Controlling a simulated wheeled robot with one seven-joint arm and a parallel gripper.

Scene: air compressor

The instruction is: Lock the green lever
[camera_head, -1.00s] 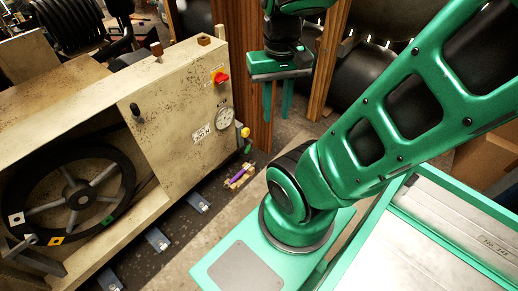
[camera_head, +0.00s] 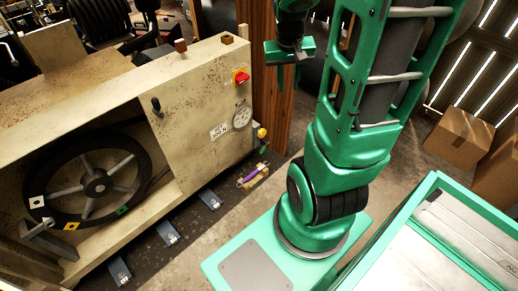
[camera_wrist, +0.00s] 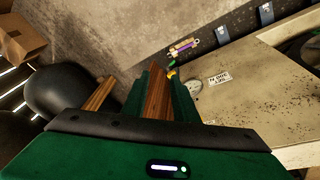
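A small green lever (camera_head: 263,149) shows at the right lower end of the beige compressor cabinet (camera_head: 200,90), just below a yellow knob (camera_head: 261,133). It is tiny, and I cannot tell its exact angle. In the wrist view a small green part (camera_wrist: 172,63) shows beside the yellow knob (camera_wrist: 171,74), just beyond my fingertips. My gripper (camera_head: 288,82) hangs in the air right of the cabinet, higher up in the head picture than the lever. In the wrist view its two green fingers (camera_wrist: 160,92) are apart with nothing held; the wooden post shows between them.
A purple-handled part (camera_head: 251,175) lies low beside the cabinet. The cabinet carries a red switch (camera_head: 241,77), a round gauge (camera_head: 242,117) and a black handle (camera_head: 156,104). A wooden post (camera_head: 268,110) stands behind my gripper. A cardboard box (camera_head: 459,138) is at the right.

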